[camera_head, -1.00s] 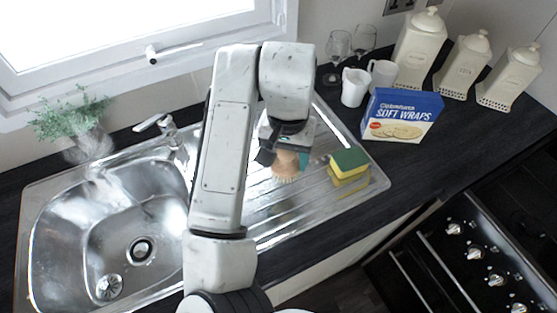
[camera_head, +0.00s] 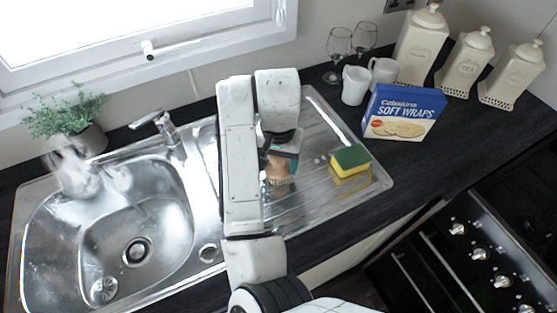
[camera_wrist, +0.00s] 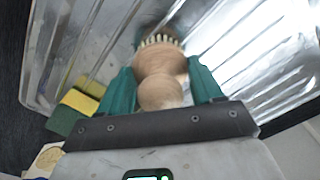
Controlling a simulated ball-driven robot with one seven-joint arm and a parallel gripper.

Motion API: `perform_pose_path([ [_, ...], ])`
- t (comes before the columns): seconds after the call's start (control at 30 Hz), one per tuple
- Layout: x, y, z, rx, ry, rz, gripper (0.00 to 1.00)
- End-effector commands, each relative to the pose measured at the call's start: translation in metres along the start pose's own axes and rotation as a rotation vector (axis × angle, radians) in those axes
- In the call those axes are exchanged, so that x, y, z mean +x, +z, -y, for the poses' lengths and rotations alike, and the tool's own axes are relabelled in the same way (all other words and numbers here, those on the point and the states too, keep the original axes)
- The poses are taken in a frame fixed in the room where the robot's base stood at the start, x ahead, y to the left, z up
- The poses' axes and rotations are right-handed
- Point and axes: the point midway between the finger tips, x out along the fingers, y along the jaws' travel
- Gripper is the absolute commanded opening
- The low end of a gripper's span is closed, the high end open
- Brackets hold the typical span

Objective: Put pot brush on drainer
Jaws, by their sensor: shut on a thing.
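The pot brush has a round wooden handle and pale bristles. In the wrist view the pot brush (camera_wrist: 160,70) sits between the teal fingers of my gripper (camera_wrist: 163,88), which is shut on its wooden body. Its bristles point away from the wrist, toward the drainer. In the head view the brush (camera_head: 279,168) hangs bristles down over the ridged steel drainer (camera_head: 312,205), and my gripper (camera_head: 284,153) is partly hidden by my arm. Whether the bristles touch the drainer I cannot tell.
A green and yellow sponge (camera_head: 350,162) lies on the drainer to the right of the brush. The sink basin (camera_head: 150,215) is to the left. A soft wraps box (camera_head: 403,114), white mugs (camera_head: 355,85) and wine glasses stand behind. Ridged drainer between brush and sponge is clear.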

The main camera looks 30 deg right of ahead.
Motion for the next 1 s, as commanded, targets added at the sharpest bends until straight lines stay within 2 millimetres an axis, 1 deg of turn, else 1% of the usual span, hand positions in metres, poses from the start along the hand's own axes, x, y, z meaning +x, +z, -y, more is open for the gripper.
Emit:
perform_pose_path([
  [0.1, 0.003, 0.0, 0.0, 0.0, 0.001, 0.0, 0.34],
  [0.13, 0.003, 0.0, 0.0, 0.0, 0.0, 0.0, 0.67],
  [0.37, 0.003, 0.0, 0.0, 0.0, 0.0, 0.0, 0.89],
  [0.4, 0.003, 0.0, 0.0, 0.0, 0.0, 0.0, 0.91],
  [0.6, 0.002, 0.0, 0.0, 0.0, 0.0, 0.0, 0.91],
  [0.73, -0.005, 0.0, 0.0, 0.001, -0.002, 0.0, 0.91],
  [0.87, -0.024, -0.001, 0.001, 0.002, -0.005, -0.002, 0.91],
  [1.0, -0.057, 0.0, 0.002, 0.001, -0.007, 0.001, 0.91],
])
